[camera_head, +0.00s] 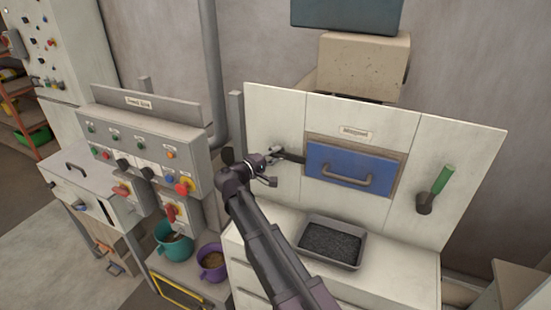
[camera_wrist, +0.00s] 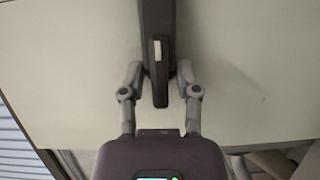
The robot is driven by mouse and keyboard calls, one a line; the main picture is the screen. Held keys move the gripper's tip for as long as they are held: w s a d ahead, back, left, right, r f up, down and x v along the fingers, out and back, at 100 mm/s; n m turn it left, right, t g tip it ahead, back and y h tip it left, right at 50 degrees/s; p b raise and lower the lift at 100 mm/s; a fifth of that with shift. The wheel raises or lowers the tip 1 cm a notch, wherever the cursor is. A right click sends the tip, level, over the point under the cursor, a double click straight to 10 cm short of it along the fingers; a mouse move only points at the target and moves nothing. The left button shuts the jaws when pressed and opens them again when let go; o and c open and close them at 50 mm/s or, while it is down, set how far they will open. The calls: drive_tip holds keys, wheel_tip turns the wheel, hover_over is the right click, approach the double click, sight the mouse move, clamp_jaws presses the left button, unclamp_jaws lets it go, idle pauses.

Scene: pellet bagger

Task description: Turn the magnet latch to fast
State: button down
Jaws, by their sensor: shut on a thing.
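The magnet latch (camera_head: 291,156) is a dark bar on the white panel, just left of the blue magnet drawer (camera_head: 340,165). In the head view it reaches right from my gripper (camera_head: 272,168) to the drawer frame. In the wrist view the latch (camera_wrist: 157,30) is a long dark grey bar with a pale mark. It runs from the top edge down between the two fingers. My gripper (camera_wrist: 160,72) is shut on its lower part, one finger on each side. My gripper and wrist hide part of the latch and its pivot in the head view.
A green-handled lever (camera_head: 436,190) stands on the panel's right. A grey tray of dark pellets (camera_head: 358,262) sits on the ledge below the drawer. A control box (camera_head: 150,140) with buttons and knobs stands left. Teal (camera_head: 172,245) and purple (camera_head: 205,262) buckets stand below it.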

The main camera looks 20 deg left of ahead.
idle(0.5)
drive_tip(key=c, duration=0.6)
unclamp_jaws()
drive_tip(key=shift+c, duration=0.2)
drive_tip(key=shift+s+a, duration=0.1)
drive_tip(key=shift+s, duration=0.05)
drive_tip(key=v, duration=1.1)
drive_tip(key=shift+s, duration=0.3)
